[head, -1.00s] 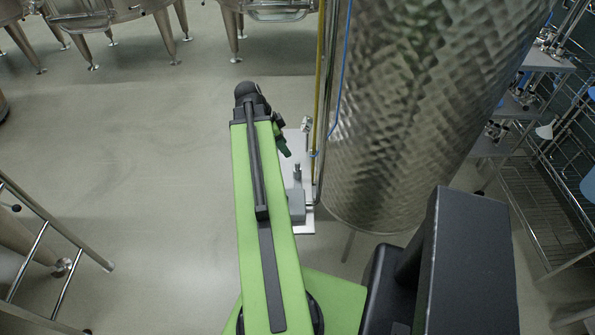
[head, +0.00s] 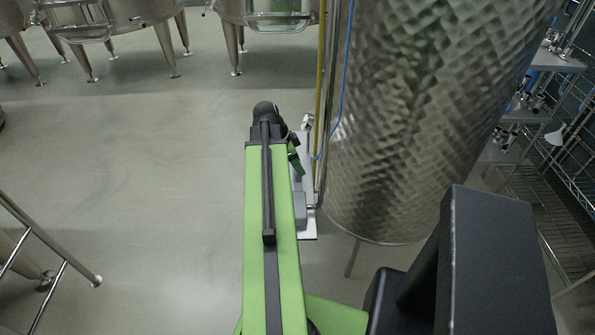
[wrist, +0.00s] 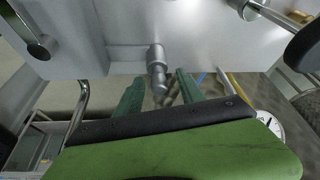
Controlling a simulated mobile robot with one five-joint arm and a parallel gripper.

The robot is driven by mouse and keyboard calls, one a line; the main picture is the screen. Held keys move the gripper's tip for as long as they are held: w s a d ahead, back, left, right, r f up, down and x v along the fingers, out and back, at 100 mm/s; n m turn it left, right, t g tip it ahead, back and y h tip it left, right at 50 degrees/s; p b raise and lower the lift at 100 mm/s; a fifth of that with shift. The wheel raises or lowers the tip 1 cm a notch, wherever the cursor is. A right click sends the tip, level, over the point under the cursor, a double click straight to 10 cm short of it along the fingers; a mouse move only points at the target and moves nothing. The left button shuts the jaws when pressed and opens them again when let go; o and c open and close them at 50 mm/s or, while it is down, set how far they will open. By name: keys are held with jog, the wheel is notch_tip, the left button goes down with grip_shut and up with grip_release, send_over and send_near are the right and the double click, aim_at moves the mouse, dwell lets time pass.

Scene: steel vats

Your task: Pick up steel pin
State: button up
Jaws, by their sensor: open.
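The steel pin (wrist: 157,68) is a short stepped grey cylinder on a pale panel (wrist: 195,30) in the wrist view. My gripper (wrist: 158,78) shows there as two green fingers, apart, one on each side of the pin in the picture. I cannot tell whether the pin's end is fully between them in depth; no finger visibly touches it. In the head view my gripper (head: 296,158) is over the narrow pale board (head: 309,236) beside the big tank. The pin is not clearly visible there, as my arm and gripper cover that area.
A large steel tank (head: 415,120) stands right beside the board, with a yellow pipe (head: 322,60) and blue cable along its edge. A grey block (head: 300,210) sits on the board. A railing (head: 45,240) is at left; the floor (head: 150,170) between is clear.

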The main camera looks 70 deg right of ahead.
jog(key=shift+r, duration=0.1)
grip_shut()
jog(key=shift+r, duration=0.1)
notch_tip(320, 180, up, 14)
jog(key=p, duration=1.4)
